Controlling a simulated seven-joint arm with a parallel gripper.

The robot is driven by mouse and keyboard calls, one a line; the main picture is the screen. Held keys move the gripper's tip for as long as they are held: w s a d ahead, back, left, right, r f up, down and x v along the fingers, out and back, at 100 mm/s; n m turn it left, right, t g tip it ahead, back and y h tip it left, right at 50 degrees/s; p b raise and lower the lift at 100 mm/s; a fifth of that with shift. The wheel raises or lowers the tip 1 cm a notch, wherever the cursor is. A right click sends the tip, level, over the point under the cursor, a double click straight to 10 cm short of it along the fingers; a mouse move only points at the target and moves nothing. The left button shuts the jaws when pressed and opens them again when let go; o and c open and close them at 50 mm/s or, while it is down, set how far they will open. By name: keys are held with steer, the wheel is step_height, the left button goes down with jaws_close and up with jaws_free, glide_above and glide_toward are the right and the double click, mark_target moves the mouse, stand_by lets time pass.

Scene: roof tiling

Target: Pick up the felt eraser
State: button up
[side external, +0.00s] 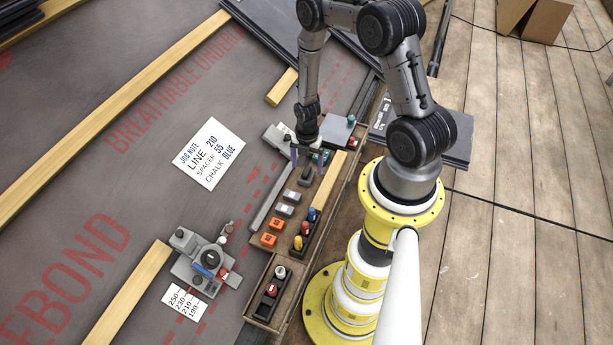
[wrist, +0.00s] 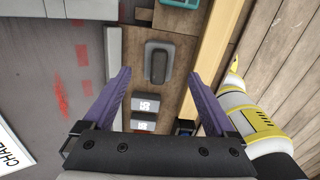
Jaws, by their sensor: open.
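The felt eraser appears to be the dark grey rounded block (wrist: 158,62) lying in the wooden tray, seen in the wrist view. It also shows in the side view (side external: 306,174), partly under my gripper. My gripper (wrist: 160,76) has its two purple fingers spread wide and nothing between them. In the wrist view the block appears between and slightly beyond the fingertips, not touching either. In the side view my gripper (side external: 305,158) is above the tray at the block's end; the exact height gap is hard to tell.
Grey numbered blocks (side external: 291,196) and orange blocks (side external: 269,240) lie nearby in the wooden tray (side external: 257,294). A wooden strip (wrist: 215,45) runs along its right side. A teal item (wrist: 180,3) sits beyond the block. A job note (side external: 211,154) lies left on the grey underlay.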

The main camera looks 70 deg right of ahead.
mark_target(306, 170)
step_height(306, 170, down, 4)
steer(key=shift+w+f, duration=0.1)
steer(key=c, duration=1.4)
steer(key=shift+c, duration=0.2)
